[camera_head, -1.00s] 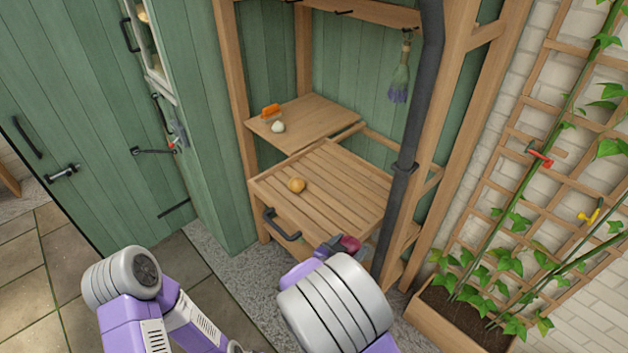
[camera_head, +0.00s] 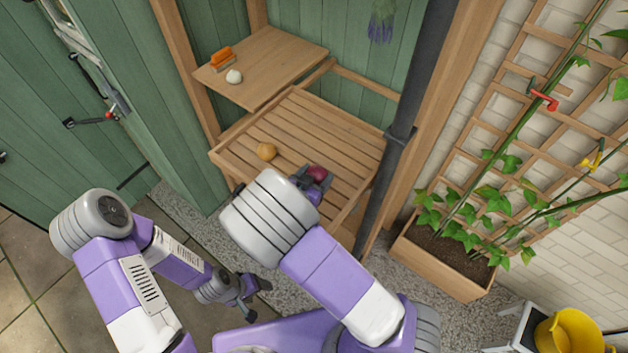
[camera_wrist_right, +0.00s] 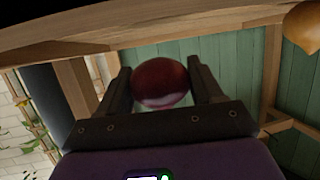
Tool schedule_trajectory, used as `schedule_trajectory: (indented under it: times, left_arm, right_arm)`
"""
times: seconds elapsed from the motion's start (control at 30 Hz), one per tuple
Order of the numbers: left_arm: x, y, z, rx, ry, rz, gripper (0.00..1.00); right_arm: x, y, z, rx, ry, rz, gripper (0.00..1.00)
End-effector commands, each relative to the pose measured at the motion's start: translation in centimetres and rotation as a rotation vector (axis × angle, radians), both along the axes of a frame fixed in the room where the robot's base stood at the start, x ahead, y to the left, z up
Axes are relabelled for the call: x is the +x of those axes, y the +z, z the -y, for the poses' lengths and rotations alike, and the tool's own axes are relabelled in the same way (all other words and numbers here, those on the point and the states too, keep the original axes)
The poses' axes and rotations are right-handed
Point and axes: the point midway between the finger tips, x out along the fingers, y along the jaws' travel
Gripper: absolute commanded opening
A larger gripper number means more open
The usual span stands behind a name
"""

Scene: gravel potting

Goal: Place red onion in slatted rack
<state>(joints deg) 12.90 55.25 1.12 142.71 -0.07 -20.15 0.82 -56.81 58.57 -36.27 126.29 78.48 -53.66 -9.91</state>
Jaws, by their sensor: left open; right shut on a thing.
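The red onion (camera_head: 317,173) is dark red and round. My right gripper (camera_head: 313,183) is shut on it, over the right front part of the slatted rack (camera_head: 300,125). In the right wrist view the red onion (camera_wrist_right: 160,82) sits between the two dark fingers of the right gripper (camera_wrist_right: 162,88). I cannot tell whether the onion touches the slats. My left gripper (camera_head: 255,288) is open and empty, low in front of the rack and away from it.
A yellow-brown onion (camera_head: 266,151) lies on the slats to the left of my right gripper. A shelf (camera_head: 285,60) behind holds a white bulb (camera_head: 234,76) and an orange brush (camera_head: 221,57). A dark pipe (camera_head: 405,110) stands at the rack's right side. Middle and rear slats are clear.

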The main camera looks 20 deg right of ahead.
Motion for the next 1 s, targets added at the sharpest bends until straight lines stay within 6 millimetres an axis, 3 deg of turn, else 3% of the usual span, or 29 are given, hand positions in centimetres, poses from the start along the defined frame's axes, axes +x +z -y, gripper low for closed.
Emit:
schedule_trajectory:
  times: [0.23,0.67,0.7,0.87,1.0]
  left_arm:
    - [0.0,-0.4,0.0,0.000,0.000,0.000,0.65]
    - [0.0,-0.7,0.0,0.000,-0.001,0.000,0.65]
    - [0.0,-0.7,0.0,0.000,-0.001,0.000,0.65]
    - [0.0,-0.6,0.0,0.000,0.000,0.000,0.65]
    - [0.0,-0.6,0.0,0.000,0.000,0.000,0.65]
  right_arm:
    - [0.0,-3.3,0.1,-0.003,0.000,-0.003,0.33]
    - [0.0,-3.9,0.0,-0.001,0.000,-0.001,0.33]
    - [0.0,-3.9,0.0,-0.001,0.001,-0.001,0.69]
    - [0.0,-3.9,0.0,-0.001,0.000,-0.001,0.91]
    - [0.0,-3.8,0.0,-0.001,0.000,-0.001,0.91]
